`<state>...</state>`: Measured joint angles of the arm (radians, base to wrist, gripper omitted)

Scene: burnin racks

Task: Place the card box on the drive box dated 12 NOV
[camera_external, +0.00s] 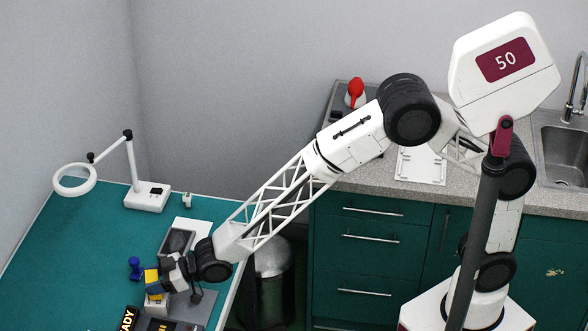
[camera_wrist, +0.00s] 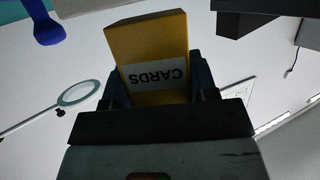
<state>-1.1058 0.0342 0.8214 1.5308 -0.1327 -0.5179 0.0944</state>
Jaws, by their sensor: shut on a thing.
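The yellow card box (camera_external: 152,277) is held above the left table. In the wrist view the card box (camera_wrist: 156,45) sits between the dark fingers, its white CARDS label upside down. My gripper (camera_external: 163,277) is shut on it; in the wrist view my gripper (camera_wrist: 158,90) has a finger on each side of the box. A small pale box (camera_external: 157,304) is just below the card box; I cannot tell whether they touch. No 12 NOV date is legible in either view, so I cannot tell which thing is that drive box.
A dark sign ending in ADY (camera_external: 128,319) lies at the front. A blue knobbed object (camera_external: 135,268) is left of the card box. A grey tray-like unit (camera_external: 177,242) is behind. A magnifier lamp (camera_external: 148,196) stands at the back. The table's left side is clear.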

